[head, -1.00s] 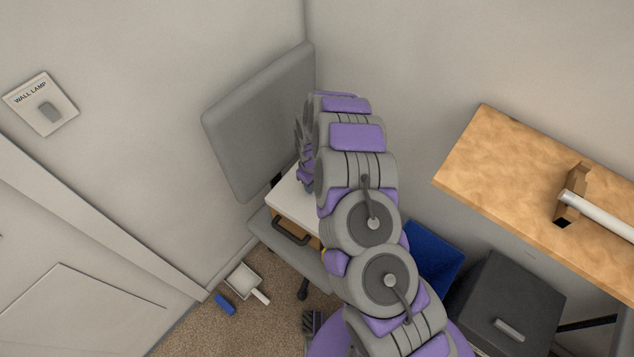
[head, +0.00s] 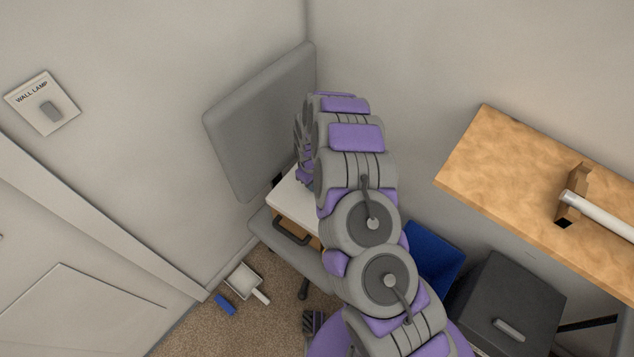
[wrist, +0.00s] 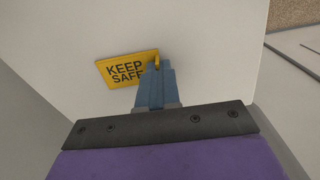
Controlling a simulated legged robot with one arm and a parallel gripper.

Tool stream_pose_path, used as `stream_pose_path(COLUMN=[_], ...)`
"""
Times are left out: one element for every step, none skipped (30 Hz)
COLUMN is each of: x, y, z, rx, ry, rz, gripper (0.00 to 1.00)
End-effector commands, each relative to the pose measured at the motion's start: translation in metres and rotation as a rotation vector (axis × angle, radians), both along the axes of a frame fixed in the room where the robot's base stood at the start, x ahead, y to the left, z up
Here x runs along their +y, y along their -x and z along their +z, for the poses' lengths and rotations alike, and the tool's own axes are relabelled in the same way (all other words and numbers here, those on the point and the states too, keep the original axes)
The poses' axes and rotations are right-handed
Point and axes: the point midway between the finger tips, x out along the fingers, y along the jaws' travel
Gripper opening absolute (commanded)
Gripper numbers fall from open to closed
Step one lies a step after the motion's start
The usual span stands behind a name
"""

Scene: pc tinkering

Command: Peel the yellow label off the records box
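The yellow label (wrist: 118,72) reads "KEEP SAFE" and lies on a white face of the records box (wrist: 215,50) in the wrist view. A yellow tab stands up at its right end. My gripper (wrist: 157,69) is at that end, its blue-grey fingers close together with the tab between their tips; it looks shut on the tab. The fingers cover the label's lower right corner. In the head view, the box's white top (head: 290,200) shows beside the grey chair back; my arm hides the rest of the box and the label.
The box rests on a grey office chair (head: 232,120) in the room corner. A blue bin (head: 433,257) and a dark cabinet (head: 510,300) stand to the right, below a wooden shelf (head: 500,170). A dustpan (head: 243,280) and blue brush (head: 225,304) lie on the carpet at left.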

Motion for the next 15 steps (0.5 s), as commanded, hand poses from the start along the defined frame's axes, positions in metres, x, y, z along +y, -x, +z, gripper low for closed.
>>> stream_pose_path(x=[-0.0006,-0.0005,-0.0005,-0.0005,-0.0004,-0.0004,-0.0003,-0.0002,-0.0001,0.0001,0.0002,0.0003,0.0004,0.0006,0.0008], y=[0.0013,0.0014,0.0014,0.0015,0.0017,0.0018,0.002,0.002,0.0022,0.0023,0.0024,0.0024,0.0023,0.0023,0.0024], z=[-0.0008,-0.0005,-0.0003,0.0001,0.0005,0.0012,0.0018,0.0025,0.0034,0.004,0.0047,0.0054,0.006,0.0065,0.0071], rx=[0.003,0.003,0.003,0.003,0.003,0.003,0.003,0.003,0.003,0.003,0.003,0.003,0.003,0.003,0.003], ry=[0.001,0.001,0.001,0.001,0.001,0.001,0.001,0.001,0.001,0.0,0.0,0.0,0.0,0.0,0.0], rz=[-0.001,-0.001,-0.001,-0.001,-0.001,-0.001,-0.001,-0.001,-0.001,-0.001,-0.001,-0.001,-0.001,-0.001,-0.001], gripper=[0.0,0.0,0.0,0.0,0.0,0.0,0.0,0.0,0.0,0.0,0.0,0.0,0.0,0.0,0.0])
